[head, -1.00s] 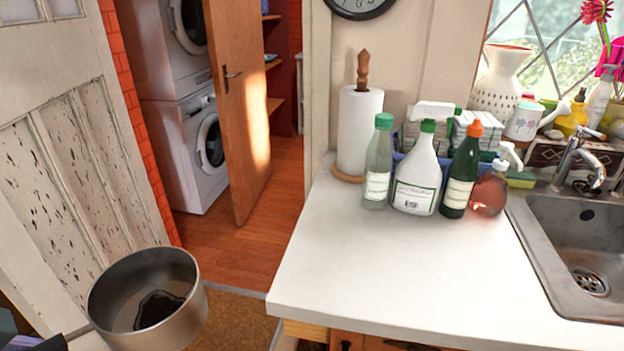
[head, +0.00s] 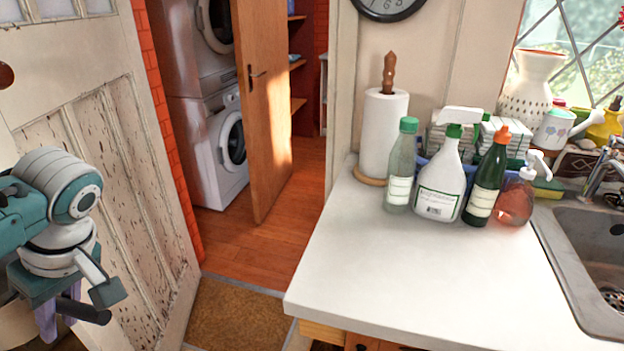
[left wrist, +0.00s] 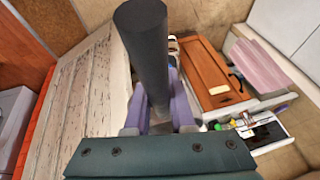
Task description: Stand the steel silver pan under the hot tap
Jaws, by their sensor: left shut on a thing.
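My left gripper (head: 62,315) is at the lower left of the head view, beside the worn door and left of the worktop. Its purple fingers are shut on the dark round pan handle (head: 84,312). The handle also shows in the left wrist view (left wrist: 142,45), standing up between the fingers. The steel pan's bowl is not clearly visible now; a pale curved shape at the head view's lower left edge may be part of it. The tap (head: 603,168) stands behind the steel sink (head: 565,245) at the far right. My right gripper is out of view.
Bottles, including a white spray bottle (head: 438,185), and a paper roll (head: 383,130) line the worktop's back. The front of the worktop (head: 400,270) is clear. The left wrist view shows an open drawer (left wrist: 262,145) holding small items below a wooden front (left wrist: 205,75).

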